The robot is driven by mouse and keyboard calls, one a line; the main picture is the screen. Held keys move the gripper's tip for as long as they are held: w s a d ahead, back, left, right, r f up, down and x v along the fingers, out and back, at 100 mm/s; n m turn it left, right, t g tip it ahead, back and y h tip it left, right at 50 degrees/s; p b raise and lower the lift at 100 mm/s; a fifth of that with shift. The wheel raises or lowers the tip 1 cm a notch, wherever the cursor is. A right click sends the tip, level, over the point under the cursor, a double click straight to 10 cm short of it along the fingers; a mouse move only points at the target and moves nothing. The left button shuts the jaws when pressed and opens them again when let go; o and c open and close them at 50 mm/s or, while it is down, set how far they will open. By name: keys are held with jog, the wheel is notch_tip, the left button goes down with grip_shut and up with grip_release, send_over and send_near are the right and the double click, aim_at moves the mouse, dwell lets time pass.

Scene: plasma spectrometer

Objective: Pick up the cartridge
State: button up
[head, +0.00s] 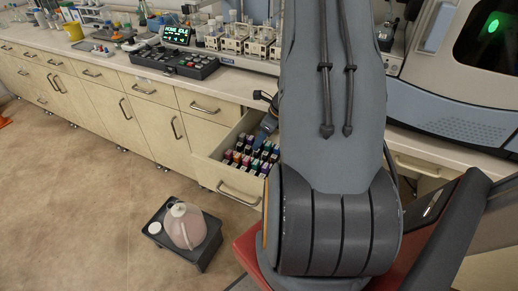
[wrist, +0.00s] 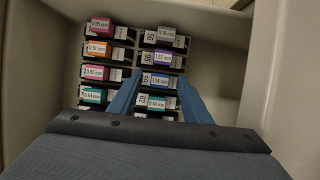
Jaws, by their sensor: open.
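Several cartridges with coloured, labelled ends stand in two columns in an open drawer (head: 228,180). In the wrist view the left column has magenta (wrist: 101,26), orange (wrist: 97,48) and teal (wrist: 92,95) ends. The right column has a grey (wrist: 166,36), a purple (wrist: 162,57) and a blue (wrist: 160,81) one. My gripper (wrist: 158,78) is open and empty, with its blue fingers on either side of the right column, around the blue-ended cartridge. I cannot tell how far above it they are. In the head view my gripper (head: 264,128) reaches into the drawer, partly hidden by my arm.
The bench top (head: 130,62) above holds a control panel (head: 172,62) and glassware.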

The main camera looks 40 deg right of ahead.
grip_shut()
jog(key=shift+r, duration=0.1)
notch_tip(320, 180, up, 10)
jog(key=p, duration=0.1)
dwell(0.6)
